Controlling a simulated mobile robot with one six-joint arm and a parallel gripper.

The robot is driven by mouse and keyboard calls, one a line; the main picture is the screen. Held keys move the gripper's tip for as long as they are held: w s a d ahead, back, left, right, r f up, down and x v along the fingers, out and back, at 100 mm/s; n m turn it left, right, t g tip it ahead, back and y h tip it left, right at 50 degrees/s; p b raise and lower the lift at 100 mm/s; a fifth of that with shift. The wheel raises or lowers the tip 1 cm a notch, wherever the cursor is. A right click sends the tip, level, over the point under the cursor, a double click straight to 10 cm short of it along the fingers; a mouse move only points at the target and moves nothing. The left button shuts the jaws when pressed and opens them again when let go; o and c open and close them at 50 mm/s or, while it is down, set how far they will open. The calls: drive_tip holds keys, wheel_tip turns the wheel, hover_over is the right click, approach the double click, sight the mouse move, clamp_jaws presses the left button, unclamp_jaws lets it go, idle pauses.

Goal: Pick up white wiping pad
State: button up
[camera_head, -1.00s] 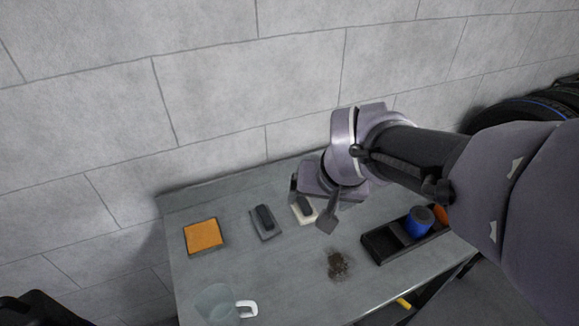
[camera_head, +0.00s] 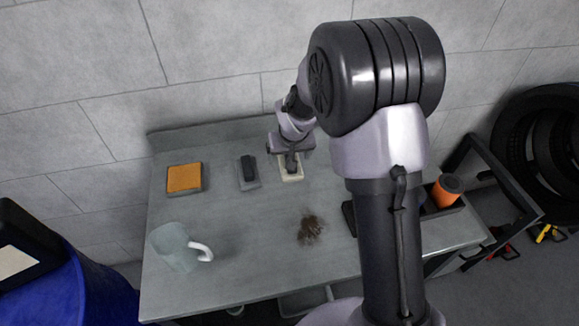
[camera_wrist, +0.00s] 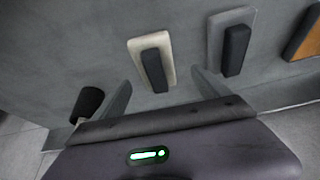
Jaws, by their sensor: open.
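The white wiping pad (camera_head: 291,175) lies on the grey table with a dark handle block on top. It also shows in the wrist view (camera_wrist: 139,47), where its dark handle (camera_wrist: 154,70) points toward me. My gripper (camera_wrist: 160,92) is open, with one finger on each side of the pad's near end in that view. The fingers look apart from the handle, and the height between them and the pad is hard to tell. In the head view my gripper (camera_head: 289,152) is over the pad and hides part of it.
A grey pad with a dark handle (camera_head: 248,172) and an orange pad (camera_head: 185,179) lie to the left. A clear mug (camera_head: 176,247) stands front left. A dark dirt patch (camera_head: 311,230) is in front. A black tray (camera_head: 440,211) holding an orange cylinder (camera_head: 446,190) is at right.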

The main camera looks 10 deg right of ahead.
drive_tip(key=x, duration=0.1)
drive_tip(key=b+x, duration=0.1)
drive_tip(key=x, duration=0.1)
drive_tip(key=b+x, duration=0.1)
drive_tip(key=shift+w+d+f, duration=0.2)
drive_tip(key=shift+d+f, duration=0.1)
drive_tip(key=shift+f, duration=0.05)
drive_tip(key=shift+r, duration=0.2)
drive_tip(key=c, duration=1.5)
drive_tip(key=shift+o, duration=0.2)
wheel_tip(320, 180, up, 4)
drive_tip(key=p, duration=0.2)
drive_tip(key=shift+r+p, duration=0.1)
drive_tip(key=shift+p, duration=0.25)
drive_tip(key=s+a, duration=0.2)
drive_tip(key=s, duration=0.2)
drive_tip(key=s+a+b, duration=0.1)
drive_tip(key=s+a, duration=0.2)
drive_tip(key=s, duration=0.2)
drive_tip(key=s+a+b, duration=0.1)
drive_tip(key=s+a, duration=0.2)
drive_tip(key=s, duration=0.2)
drive_tip(key=shift+r, duration=0.4)
